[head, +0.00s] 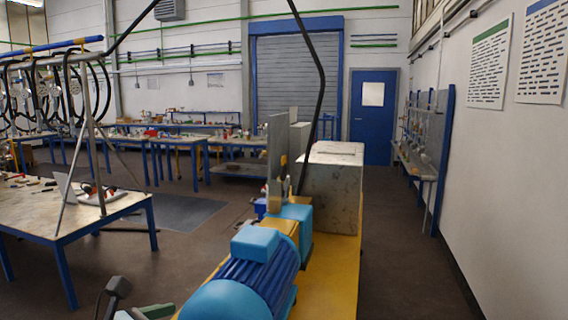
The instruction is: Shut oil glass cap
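A blue electric motor (262,268) with cooling fins lies on a yellow base plate (330,285) in the lower middle of the head view. Behind it are a light blue housing (293,216) and a small upright tan and grey part (279,194). I cannot make out an oil glass or its cap on this machine at this size. Neither of my grippers can be made out in the head view.
A grey box-like block (334,182) stands at the base plate's far end. A blue-legged table (50,215) with a laptop and tools is at left. A dark knobbed part (117,289) shows at bottom left. Clear floor (395,260) runs along the right wall.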

